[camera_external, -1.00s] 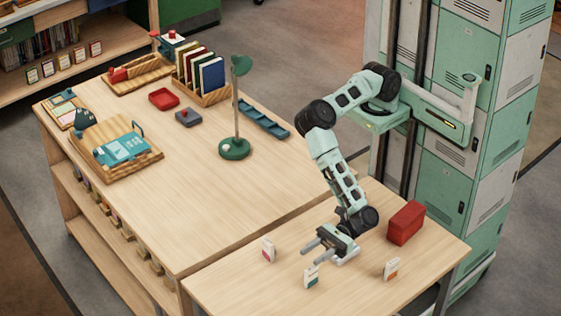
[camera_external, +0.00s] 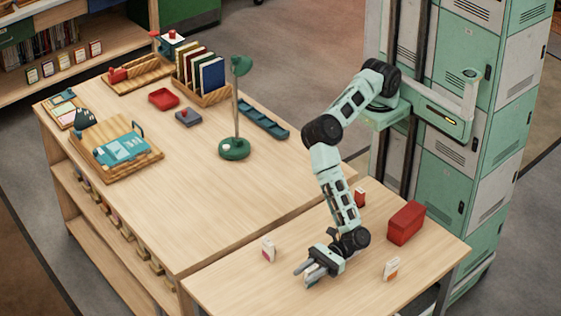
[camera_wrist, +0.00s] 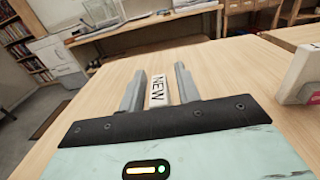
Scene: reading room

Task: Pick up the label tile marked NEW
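The white label tile marked NEW (camera_wrist: 158,91) stands between my gripper's two fingers in the wrist view, its lettering reading sideways. My gripper (camera_wrist: 160,88) is open, with a finger on each side of the tile and narrow gaps showing. In the external view my gripper (camera_external: 306,270) is low over the near table, its fingers pointing to the lower left and largely hiding the tile.
Other label tiles stand on the near table (camera_external: 225,287): one on the left (camera_external: 268,250), one on the right (camera_external: 391,269), and a red-marked piece (camera_external: 360,197) behind my arm. A red box (camera_external: 406,223) is at the right.

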